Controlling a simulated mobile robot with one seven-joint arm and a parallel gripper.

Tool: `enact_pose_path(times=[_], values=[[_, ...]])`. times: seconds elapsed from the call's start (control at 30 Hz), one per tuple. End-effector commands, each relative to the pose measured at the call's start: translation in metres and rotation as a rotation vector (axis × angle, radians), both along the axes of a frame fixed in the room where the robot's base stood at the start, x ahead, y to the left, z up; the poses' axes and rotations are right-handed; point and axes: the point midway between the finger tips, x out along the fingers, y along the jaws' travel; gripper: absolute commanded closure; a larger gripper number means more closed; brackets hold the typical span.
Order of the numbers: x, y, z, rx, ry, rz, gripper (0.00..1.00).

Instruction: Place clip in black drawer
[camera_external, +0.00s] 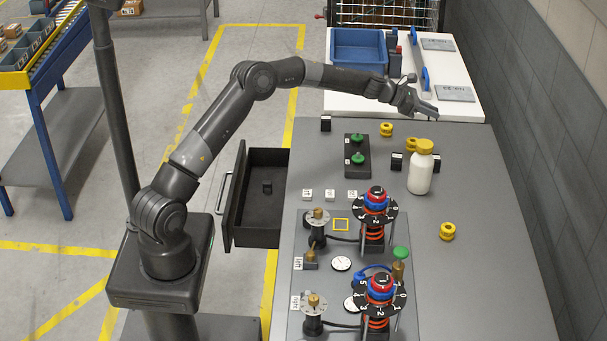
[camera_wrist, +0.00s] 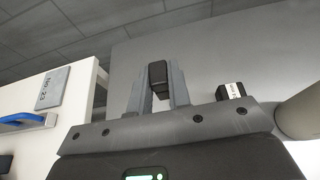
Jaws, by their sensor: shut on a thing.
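My gripper (camera_external: 428,108) is at the far end of the table, above its surface near the white bench. In the wrist view my gripper (camera_wrist: 158,88) is shut on a small black clip (camera_wrist: 158,74), held between the two grey fingers. I cannot make out this clip in the external view. The black drawer (camera_external: 255,219) is pulled open at the table's left side, far from my gripper. A small dark block (camera_external: 267,186) lies inside it. Other black clips stand on the table: one at the far left (camera_external: 326,123) and one left of the white bottle (camera_external: 397,161).
The white bottle (camera_external: 420,174) with a yellow lid stands below my gripper in the picture. A black box with green knobs (camera_external: 357,167), yellow knobs (camera_external: 447,231) and a fixture plate (camera_external: 312,228) with dial posts occupy the table. The table's right side is mostly clear.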

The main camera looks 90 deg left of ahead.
Motion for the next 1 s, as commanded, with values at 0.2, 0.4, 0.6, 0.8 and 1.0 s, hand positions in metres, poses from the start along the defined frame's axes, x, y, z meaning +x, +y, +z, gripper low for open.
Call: enact_pose_path(times=[0.2,0.4,0.6,0.8,1.0], values=[[-0.001,-0.027,0.044,0.006,-0.003,-0.008,1.0],[-0.008,-0.075,0.106,0.007,-0.003,-0.017,1.0],[-0.021,-0.131,0.162,0.007,-0.003,-0.028,1.0],[-0.04,-0.191,0.21,0.006,-0.002,-0.037,1.0],[-0.064,-0.255,0.246,0.006,-0.002,-0.045,1.0]])
